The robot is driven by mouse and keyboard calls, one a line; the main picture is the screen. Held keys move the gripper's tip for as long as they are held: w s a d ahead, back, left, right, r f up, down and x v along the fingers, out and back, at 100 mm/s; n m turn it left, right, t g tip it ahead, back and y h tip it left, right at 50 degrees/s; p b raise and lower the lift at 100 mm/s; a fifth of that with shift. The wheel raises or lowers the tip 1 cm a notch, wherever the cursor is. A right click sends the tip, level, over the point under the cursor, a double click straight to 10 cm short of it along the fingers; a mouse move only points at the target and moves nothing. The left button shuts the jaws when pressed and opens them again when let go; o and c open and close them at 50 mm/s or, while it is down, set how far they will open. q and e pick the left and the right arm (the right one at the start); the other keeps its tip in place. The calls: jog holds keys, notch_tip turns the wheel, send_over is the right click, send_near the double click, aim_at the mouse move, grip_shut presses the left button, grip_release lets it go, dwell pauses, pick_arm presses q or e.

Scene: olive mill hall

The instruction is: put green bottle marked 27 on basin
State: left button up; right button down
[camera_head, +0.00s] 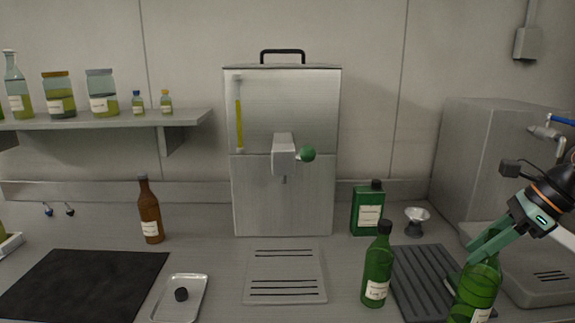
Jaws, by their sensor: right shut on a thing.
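My right gripper (487,243) comes in from the right and is shut on a green glass bottle (476,290) with a white label near its foot. The bottle stands close to upright at the lower right, partly cut off by the bottom edge; the fingers cover its neck. Whether it touches the surface below, I cannot tell. Another green bottle (378,268) with a white label stands upright to its left. I cannot read a 27 on either label. The grey basin (482,236) lies at the right, partly behind my gripper and the held bottle. My left gripper is not in view.
A dark ribbed mat (422,272) lies between the two bottles. A green square can (367,209) and a small metal funnel (415,220) stand behind it. A brown bottle (149,212), a black mat (84,284) and a small metal tray (192,302) are at left.

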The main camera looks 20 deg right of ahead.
jog(key=w+a+f+n+g+y, duration=0.15)
jog(key=a+f+n+g, duration=0.35)
jog(key=a+f+n, duration=0.6)
jog(key=s+a+f+n+g+h, duration=0.1)
jog(key=a+f+n+g+h, duration=0.1)
jog(key=a+n, duration=0.6)
jog(key=s+a+f+n+g+h, duration=0.1)
jog(key=a+n+g+h, duration=0.3)
jog(key=a+n, duration=0.4)
jog(key=shift+s+a+f, duration=0.25)
jog(key=shift+a+f, duration=0.45)
jog(key=shift+a, duration=0.2)
jog(key=shift+d, duration=0.15)
